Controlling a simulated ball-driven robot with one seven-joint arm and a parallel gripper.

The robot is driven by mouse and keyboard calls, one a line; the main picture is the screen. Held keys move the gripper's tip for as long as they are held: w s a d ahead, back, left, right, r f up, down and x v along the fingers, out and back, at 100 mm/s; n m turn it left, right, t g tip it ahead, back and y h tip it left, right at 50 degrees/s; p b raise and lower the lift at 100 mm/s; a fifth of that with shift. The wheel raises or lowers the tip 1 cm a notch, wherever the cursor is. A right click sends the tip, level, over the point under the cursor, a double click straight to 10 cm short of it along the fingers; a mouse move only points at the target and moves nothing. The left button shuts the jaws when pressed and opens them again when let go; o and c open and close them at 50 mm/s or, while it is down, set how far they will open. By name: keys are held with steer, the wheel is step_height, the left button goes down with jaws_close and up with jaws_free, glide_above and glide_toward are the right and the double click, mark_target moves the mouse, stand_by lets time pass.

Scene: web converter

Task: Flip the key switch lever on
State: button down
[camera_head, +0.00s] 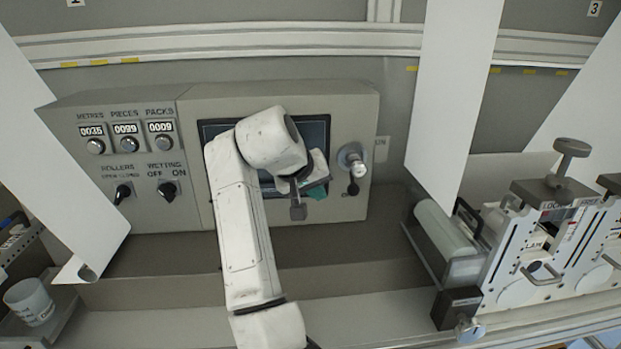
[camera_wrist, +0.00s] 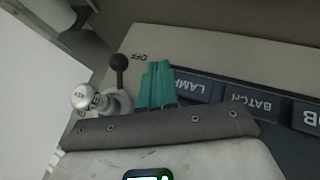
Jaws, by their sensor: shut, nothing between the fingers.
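The key switch (camera_head: 351,158) is a round silver fitting with a silver key on the right of the grey control panel. Its lever, with a black ball end (camera_head: 353,188), points down in the head view. In the wrist view the silver key (camera_wrist: 84,97) is at left, and the black ball (camera_wrist: 118,62) is beside the "OFF" label. My gripper (camera_head: 318,191) has teal fingers, shut and empty, left of the lever. In the wrist view the fingers (camera_wrist: 156,75) are close to the right of the lever; I cannot tell whether they touch it.
The panel's dark screen (camera_head: 318,130) is behind my arm; the wrist view shows its "LAMP" and "BATCH" buttons (camera_wrist: 250,101). Counters and two knobs (camera_head: 124,192) are at left. A white web sheet (camera_head: 450,90) hangs right of the switch, above a roller unit (camera_head: 545,240).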

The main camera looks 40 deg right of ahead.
steer(key=shift+s+d+f+p, duration=0.2)
steer(key=shift+d+p, duration=0.05)
steer(key=shift+d, duration=0.6)
steer(key=shift+s+d+f+p, duration=0.15)
steer(key=shift+d+f+p, duration=0.1)
steer(key=shift+d, duration=0.65)
steer(key=shift+s+d+f+p, duration=0.2)
steer(key=shift+d+p, duration=0.05)
steer(key=shift+d, duration=0.6)
